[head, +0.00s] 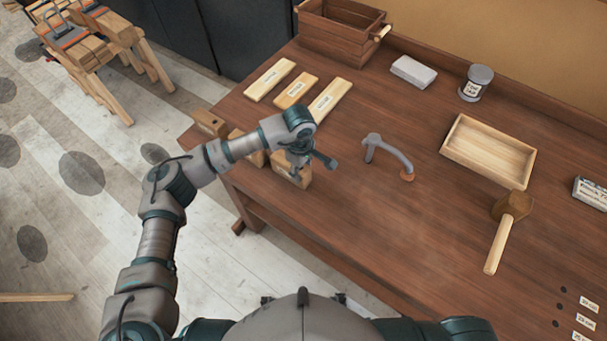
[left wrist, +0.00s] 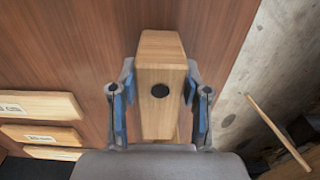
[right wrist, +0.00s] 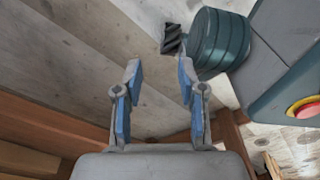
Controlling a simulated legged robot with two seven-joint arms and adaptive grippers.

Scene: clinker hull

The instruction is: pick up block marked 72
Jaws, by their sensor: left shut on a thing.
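My left gripper (head: 297,170) is at the left edge of the bench, shut on a wooden block (head: 291,178). In the left wrist view the held block (left wrist: 160,100) sits between the blue finger pads of the gripper (left wrist: 160,98), with a dark round spot on its face. I cannot read a number on it. Two more wooden blocks, one at the bench corner (head: 209,123) and one partly behind my arm (head: 246,146), stand in line with it. My right gripper (right wrist: 160,75) is open and empty in the right wrist view, and is not in the head view.
Several labelled planks (head: 296,91) lie behind the blocks. A curved grey tool (head: 388,151) lies to the right of my left gripper. A mallet (head: 508,232), a shallow tray (head: 489,150) and a jar (head: 476,83) are further right. The front middle of the bench (head: 400,230) is clear.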

